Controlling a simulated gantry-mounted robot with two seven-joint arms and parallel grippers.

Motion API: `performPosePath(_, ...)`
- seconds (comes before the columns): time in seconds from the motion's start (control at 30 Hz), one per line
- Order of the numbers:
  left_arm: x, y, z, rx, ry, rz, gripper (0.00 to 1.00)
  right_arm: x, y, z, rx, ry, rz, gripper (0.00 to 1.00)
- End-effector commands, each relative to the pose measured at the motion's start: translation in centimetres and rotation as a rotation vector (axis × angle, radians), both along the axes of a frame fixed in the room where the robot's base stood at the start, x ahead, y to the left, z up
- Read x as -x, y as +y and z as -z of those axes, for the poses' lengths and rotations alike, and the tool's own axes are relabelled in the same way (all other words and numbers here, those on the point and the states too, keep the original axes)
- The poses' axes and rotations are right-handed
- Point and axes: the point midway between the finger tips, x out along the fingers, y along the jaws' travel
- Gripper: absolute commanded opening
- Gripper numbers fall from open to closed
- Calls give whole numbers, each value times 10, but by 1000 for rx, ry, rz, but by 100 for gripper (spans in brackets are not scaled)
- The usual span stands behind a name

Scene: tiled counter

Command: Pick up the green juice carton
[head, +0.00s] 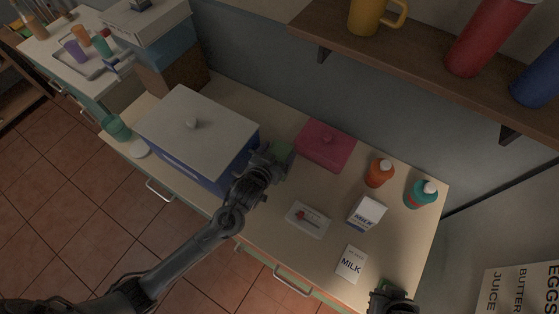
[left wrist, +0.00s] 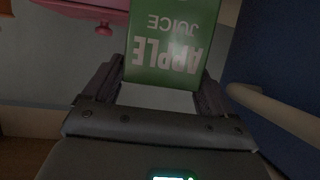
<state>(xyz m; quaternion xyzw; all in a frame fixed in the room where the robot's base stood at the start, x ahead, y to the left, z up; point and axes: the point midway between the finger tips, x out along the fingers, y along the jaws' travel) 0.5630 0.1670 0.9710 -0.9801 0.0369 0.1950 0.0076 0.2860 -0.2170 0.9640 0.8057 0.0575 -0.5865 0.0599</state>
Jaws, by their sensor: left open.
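The green juice carton (head: 283,149) stands on the counter between the blue box and the pink box, partly hidden behind my left gripper. In the left wrist view the carton (left wrist: 165,42) shows its green face with upside-down "APPLE JUICE" lettering. My left gripper (head: 271,160) is open, right at the carton. In the left wrist view its two fingers lie either side of the carton's near end, with a gap visible; I cannot tell if either touches it. My right gripper (head: 391,299) is at the bottom right, away from the carton; its jaws are unclear.
The blue box (head: 205,172) with a grey lid is close on the left. The pink lidded box (head: 325,146) is close on the right.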

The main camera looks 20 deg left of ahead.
Motion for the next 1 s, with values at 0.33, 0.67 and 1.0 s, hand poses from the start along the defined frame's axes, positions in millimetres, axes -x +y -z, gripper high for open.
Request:
performPosePath(0.33,-30,-2,12,0,0,0,85,0,0,-1,0,-1,0,0)
performPosePath(0.67,-30,-3,12,0,1,1,68,0,-2,0,8,-1,-6,0)
performPosePath(1.0,-29,-3,12,0,0,1,16,0,-2,0,10,-1,-6,0)
